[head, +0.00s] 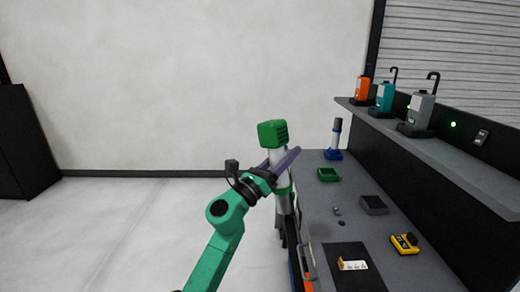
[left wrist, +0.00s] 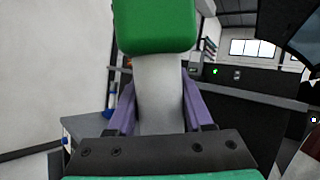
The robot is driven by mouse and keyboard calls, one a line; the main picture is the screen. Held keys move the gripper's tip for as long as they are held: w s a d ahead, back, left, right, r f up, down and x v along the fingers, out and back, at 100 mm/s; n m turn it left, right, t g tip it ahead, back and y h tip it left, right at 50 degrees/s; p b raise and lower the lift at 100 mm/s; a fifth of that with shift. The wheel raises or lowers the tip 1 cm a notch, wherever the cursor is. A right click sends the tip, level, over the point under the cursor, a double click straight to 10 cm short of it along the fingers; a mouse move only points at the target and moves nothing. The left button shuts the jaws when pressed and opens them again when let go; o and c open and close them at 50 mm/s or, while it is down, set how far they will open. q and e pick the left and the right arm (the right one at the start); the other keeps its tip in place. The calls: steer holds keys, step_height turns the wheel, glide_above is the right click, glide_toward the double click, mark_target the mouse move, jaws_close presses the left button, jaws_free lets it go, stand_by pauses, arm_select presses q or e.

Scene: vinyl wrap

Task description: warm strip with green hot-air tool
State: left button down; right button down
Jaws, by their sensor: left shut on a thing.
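The green hot-air tool (head: 273,134) has a green head and a pale grey body. My left gripper (head: 284,160) is shut on its body, just below the head, and holds it upright by the left edge of the workbench (head: 318,220). In the left wrist view the green head (left wrist: 153,25) is at the top, and the pale body runs down between the two purple fingers (left wrist: 157,105). A small white piece (head: 352,265) lies on a dark mat at the near end of the bench. I cannot tell whether it is the strip. My right gripper is out of view.
A blue-based tool (head: 333,150), a green tray (head: 328,174), a grey box (head: 373,204) and a yellow tool (head: 405,243) stand on the bench. A raised shelf (head: 450,160) along the right holds orange, teal and grey tools. The floor at left is clear.

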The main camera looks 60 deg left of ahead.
mark_target(270, 151)
arm_select(q)
steer(key=w+d+f+b, duration=0.2)
steer(key=w+d, duration=0.3)
steer(key=w, duration=0.2)
steer(key=w+d+f+b, duration=0.2)
steer(key=w+d, duration=0.4)
steer(key=w, duration=0.1)
steer(key=shift+d+f, duration=0.15)
steer(key=shift+f, duration=0.1)
steer(key=shift+w, duration=0.1)
stand_by(2.2)
steer(key=s+a+r+p, duration=0.1)
steer(key=s+a+r, duration=0.1)
steer(key=s+a, duration=0.2)
steer(key=s+a+r+p, duration=0.1)
steer(key=s+a, duration=0.3)
steer(key=s, duration=0.4)
steer(key=s+a+r+p, duration=0.1)
steer(key=s+a+r, duration=0.2)
steer(key=s, duration=0.3)
steer(key=shift+s+a, duration=0.2)
steer(key=shift+a, duration=0.7)
steer(key=shift+w, duration=0.1)
steer(key=shift+w+d, duration=0.1)
